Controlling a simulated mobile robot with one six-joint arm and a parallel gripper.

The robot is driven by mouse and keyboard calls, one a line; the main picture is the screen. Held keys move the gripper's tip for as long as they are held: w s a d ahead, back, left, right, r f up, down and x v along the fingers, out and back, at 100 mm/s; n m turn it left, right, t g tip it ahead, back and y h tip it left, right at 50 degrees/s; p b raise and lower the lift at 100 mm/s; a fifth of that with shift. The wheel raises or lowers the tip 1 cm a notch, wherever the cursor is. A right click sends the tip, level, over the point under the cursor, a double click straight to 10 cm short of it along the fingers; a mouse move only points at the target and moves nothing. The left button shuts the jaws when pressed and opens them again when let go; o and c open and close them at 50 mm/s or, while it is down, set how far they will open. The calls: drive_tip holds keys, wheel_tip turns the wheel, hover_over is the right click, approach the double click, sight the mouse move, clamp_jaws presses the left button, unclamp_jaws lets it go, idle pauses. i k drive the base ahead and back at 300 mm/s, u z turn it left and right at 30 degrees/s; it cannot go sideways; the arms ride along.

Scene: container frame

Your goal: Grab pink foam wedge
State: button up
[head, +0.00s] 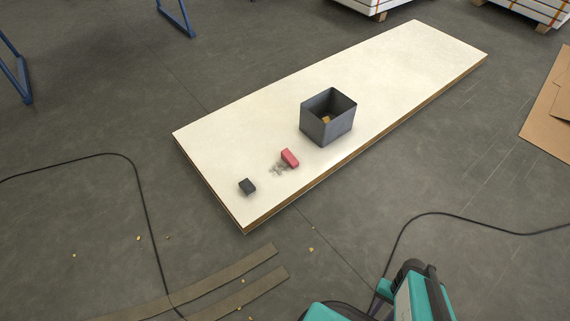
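The pink foam wedge (290,158) lies on the pale board (410,60), near its front edge and left of the grey bin. It looks like a small pink-red block. A small grey patch or object (278,169) lies just to its lower left; I cannot tell what it is. My gripper is not in view. Only teal and black parts of my own body show at the bottom right, well apart from the wedge.
An open grey bin (316,128) stands on the board with a small tan piece (326,120) inside. A small dark block (247,186) lies near the board's left end. Black cables (140,190) and brown strips (230,292) lie on the floor.

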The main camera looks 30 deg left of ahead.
sight(286, 156)
drive_tip(key=z, duration=1.25)
drive_tip(key=k, duration=0.1)
drive_tip(key=u, duration=2.45)
drive_tip(key=i, duration=0.25)
drive_tip(key=z, duration=1.25)
drive_tip(key=k, duration=0.1)
drive_tip(key=u, duration=2.4)
drive_tip(key=i, duration=0.25)
drive_tip(key=u, duration=0.05)
